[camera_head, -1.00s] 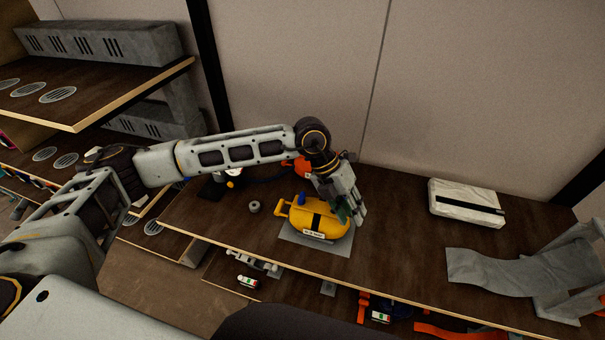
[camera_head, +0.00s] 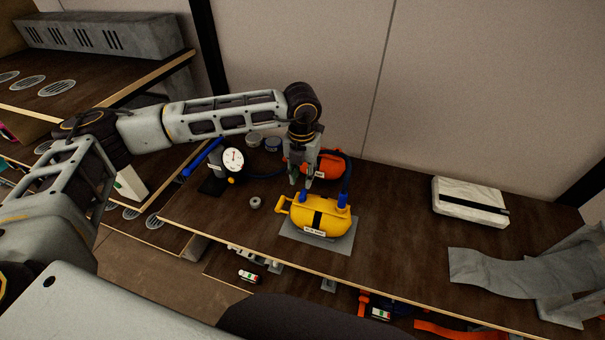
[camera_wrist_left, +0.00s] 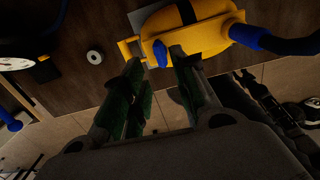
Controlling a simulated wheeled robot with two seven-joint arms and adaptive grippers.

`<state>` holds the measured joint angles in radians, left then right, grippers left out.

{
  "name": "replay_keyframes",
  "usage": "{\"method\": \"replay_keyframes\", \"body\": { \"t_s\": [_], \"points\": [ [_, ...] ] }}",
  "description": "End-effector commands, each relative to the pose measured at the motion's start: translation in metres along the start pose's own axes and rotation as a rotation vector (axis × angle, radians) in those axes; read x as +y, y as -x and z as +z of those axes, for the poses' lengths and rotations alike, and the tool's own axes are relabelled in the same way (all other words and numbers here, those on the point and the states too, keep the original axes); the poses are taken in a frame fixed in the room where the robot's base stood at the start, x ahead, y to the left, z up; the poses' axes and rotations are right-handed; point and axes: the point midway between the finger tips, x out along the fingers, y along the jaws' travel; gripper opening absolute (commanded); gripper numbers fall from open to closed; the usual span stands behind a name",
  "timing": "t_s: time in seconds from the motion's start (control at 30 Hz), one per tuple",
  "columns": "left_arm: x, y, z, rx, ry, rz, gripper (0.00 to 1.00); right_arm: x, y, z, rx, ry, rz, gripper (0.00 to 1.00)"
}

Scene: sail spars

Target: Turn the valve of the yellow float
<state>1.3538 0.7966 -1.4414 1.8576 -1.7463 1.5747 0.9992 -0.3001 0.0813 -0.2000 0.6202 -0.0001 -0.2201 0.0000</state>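The yellow float (camera_head: 318,218) sits on a grey mat (camera_head: 345,243) on the dark workbench, its yellow handle at its left end. A blue valve (camera_wrist_left: 160,53) stands on the float near the handle end. A blue hose (camera_wrist_left: 275,42) joins the float at a blue fitting on its other end. My left gripper (camera_head: 300,182) points down just above and behind the float's handle end. In the left wrist view its two fingers (camera_wrist_left: 154,58) are apart, with the valve showing between their tips; I cannot tell whether they touch it. My right gripper is out of view.
An orange float (camera_head: 325,165) lies behind the yellow one. A pump with a round gauge (camera_head: 233,160) and a small grey ring (camera_head: 255,203) are to the left. A white package (camera_head: 470,202) and grey cloth (camera_head: 490,265) lie right. The bench between is clear.

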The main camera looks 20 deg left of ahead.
Motion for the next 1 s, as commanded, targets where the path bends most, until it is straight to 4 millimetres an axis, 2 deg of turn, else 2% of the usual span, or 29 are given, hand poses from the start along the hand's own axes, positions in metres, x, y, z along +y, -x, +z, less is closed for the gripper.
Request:
{"method": "replay_keyframes", "body": {
  "t_s": [0.27, 0.73, 1.0],
  "points": [
    [0.000, -0.012, 0.000, 0.001, -0.001, 0.000, 0.29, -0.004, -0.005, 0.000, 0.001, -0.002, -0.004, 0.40],
    [0.000, -0.054, -0.001, 0.001, -0.001, -0.001, 0.29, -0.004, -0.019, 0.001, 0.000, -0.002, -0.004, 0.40],
    [0.000, -0.072, 0.000, 0.000, 0.000, -0.001, 0.29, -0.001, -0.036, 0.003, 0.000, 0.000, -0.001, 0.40]
  ]
}}
